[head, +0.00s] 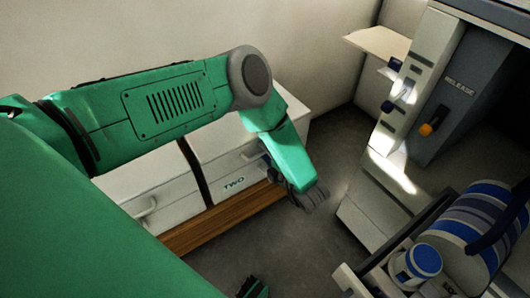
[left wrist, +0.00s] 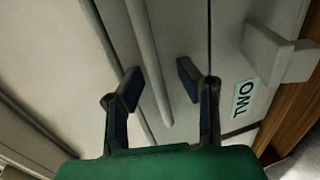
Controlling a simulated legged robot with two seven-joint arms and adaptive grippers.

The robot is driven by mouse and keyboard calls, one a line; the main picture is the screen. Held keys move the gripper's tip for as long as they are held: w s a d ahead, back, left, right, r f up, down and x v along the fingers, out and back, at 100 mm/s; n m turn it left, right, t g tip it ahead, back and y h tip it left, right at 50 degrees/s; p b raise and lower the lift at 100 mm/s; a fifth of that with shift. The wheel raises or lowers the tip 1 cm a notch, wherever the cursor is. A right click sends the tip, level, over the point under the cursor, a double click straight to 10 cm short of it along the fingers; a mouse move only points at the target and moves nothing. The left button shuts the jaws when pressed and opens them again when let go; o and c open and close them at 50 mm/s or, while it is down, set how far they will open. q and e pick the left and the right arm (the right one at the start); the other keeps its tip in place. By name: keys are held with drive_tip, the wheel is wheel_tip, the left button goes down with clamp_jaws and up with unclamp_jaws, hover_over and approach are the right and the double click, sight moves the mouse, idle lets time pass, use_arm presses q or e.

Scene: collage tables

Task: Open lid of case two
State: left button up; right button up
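Case two (head: 232,160) is a white box with a "TWO" label on its front, on a wooden ledge at the back. In the left wrist view its label (left wrist: 243,98) shows at the right, beside a protruding grey latch or handle (left wrist: 278,52). My left gripper (left wrist: 158,80) is open and empty, its two fingers apart over the pale case surface. In the head view the left gripper (head: 310,196) hangs at the case's right front; contact cannot be told. A small green and dark part (head: 254,288) at the bottom edge may be my right gripper; its fingers are unclear.
A second white case (head: 150,200) stands left of case two, on the wooden ledge (head: 215,225). A grey machine marked "RELEASE" (head: 455,90) stands at the right. A blue-striped cylinder (head: 470,225) and a blue-lidded container (head: 420,262) are at lower right. Grey floor lies between.

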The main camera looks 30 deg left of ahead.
use_arm(q)
drive_tip(key=shift+d+r, duration=0.1)
drive_tip(key=shift+d, duration=0.05)
drive_tip(key=shift+c, duration=0.8)
clamp_jaws()
drive_tip(key=shift+a, duration=0.2)
